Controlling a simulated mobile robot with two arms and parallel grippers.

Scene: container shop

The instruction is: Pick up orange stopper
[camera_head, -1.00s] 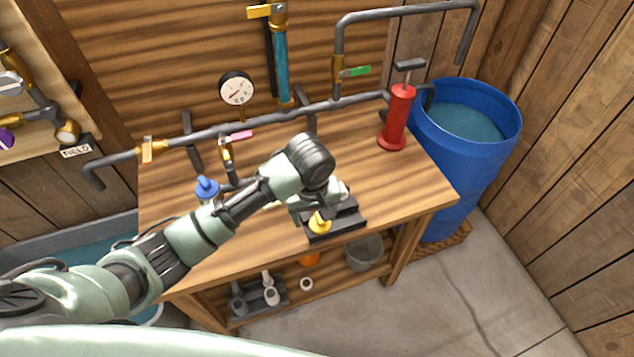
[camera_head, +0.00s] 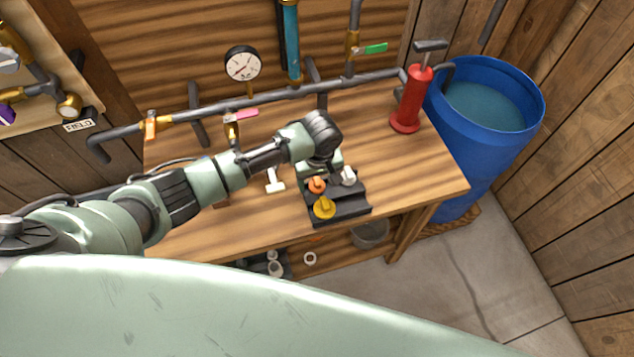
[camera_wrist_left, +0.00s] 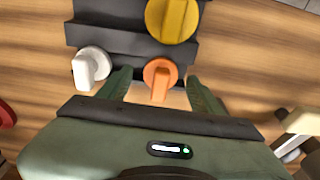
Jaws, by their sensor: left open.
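The orange stopper (camera_head: 316,185) sits on a black stepped rack (camera_head: 345,207) on the wooden workbench. A yellow stopper (camera_head: 324,207) and a white stopper (camera_head: 348,176) sit on the same rack. My left gripper (camera_head: 318,172) is just behind the orange stopper in the head view. In the left wrist view, the orange stopper (camera_wrist_left: 160,76) lies between the tips of my open left gripper (camera_wrist_left: 160,88), with a gap on both sides. The white stopper (camera_wrist_left: 91,68) is just outside the left finger, and the yellow stopper (camera_wrist_left: 172,17) is beyond. My right gripper is not in view.
A white T-shaped piece (camera_head: 275,180) lies left of the rack. A red hand pump (camera_head: 411,101) stands at the bench's right end, beside a blue barrel (camera_head: 487,112). Grey pipe (camera_head: 270,96) runs along the back. The bench right of the rack is clear.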

